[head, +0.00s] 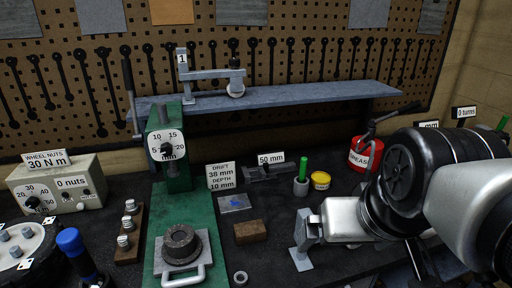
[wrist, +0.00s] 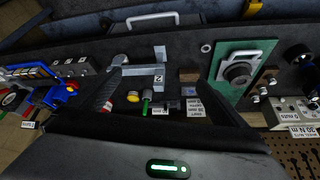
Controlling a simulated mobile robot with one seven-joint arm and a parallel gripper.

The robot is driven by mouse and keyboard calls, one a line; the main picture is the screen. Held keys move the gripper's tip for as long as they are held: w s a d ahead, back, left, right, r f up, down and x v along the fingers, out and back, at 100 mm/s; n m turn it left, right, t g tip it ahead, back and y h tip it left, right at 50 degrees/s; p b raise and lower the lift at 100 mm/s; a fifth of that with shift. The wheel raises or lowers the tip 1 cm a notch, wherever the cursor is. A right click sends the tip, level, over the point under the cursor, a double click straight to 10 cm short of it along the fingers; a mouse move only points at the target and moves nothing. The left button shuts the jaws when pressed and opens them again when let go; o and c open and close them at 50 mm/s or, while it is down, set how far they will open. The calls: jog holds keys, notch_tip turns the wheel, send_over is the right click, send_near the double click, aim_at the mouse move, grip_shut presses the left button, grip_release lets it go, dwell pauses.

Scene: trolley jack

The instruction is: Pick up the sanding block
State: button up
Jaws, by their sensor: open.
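The sanding block looks to be the small brown block (head: 250,231) on the dark bench in the head view, just right of the green press base. It also shows in the wrist view as a small brown patch (wrist: 188,75), beyond my fingers and between their lines. My gripper (wrist: 166,70) is open, with two dark fingers spread apart and nothing held between them. The block is apart from the fingers. In the head view my arm comes in from the right; I cannot make out the fingertips there.
A green press (head: 170,200) stands left of the block. A grey plate with a blue mark (head: 235,203) lies behind it. A green marker in a cup (head: 302,180), a yellow tin (head: 320,181) and a red grease can (head: 364,155) stand behind.

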jog(key=shift+o, duration=0.5)
jog(key=n+g+y+b, duration=0.1)
jog(key=n+b, duration=0.2)
jog(key=b, duration=0.7)
send_over(249, 227)
jog(key=s+d, duration=0.2)
jog(key=s, duration=0.4)
notch_tip(249, 227, down, 16)
jog(key=x, duration=1.1)
jog(key=shift+a+f, duration=0.15)
jog(key=shift+b+x, duration=0.3)
jog(key=shift+x, duration=2.45)
jog(key=shift+a, duration=0.1)
jog(key=c, duration=1.4)
jog(key=shift+o, duration=0.2)
notch_tip(249, 227, up, 10)
jog(key=shift+p, duration=0.4)
